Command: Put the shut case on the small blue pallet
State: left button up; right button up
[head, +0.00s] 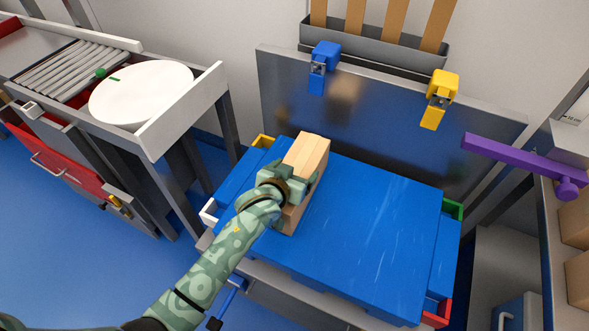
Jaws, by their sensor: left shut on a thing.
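A tan, block-like case (309,152) is in the middle of the head view, over the left part of a blue pallet (375,225). The case looks shut. My left gripper (287,186) is shut on it from above, and the hand hides its middle. I cannot tell whether the case rests on the blue surface or is held just above it. The pallet has a flat, scratched blue top with yellow, white, green and red corner pieces. My right gripper is not in view.
A grey metal panel (400,130) with a blue clamp (323,62) and a yellow clamp (439,95) stands behind the pallet. A purple bar (520,158) juts in at right. A roller bench with a white round plate (140,93) is at left. The pallet's right part is clear.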

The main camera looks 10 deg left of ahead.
pick_arm(q)
jog(key=shift+w+f, duration=0.1)
jog(key=shift+f, duration=0.2)
dwell(0.4)
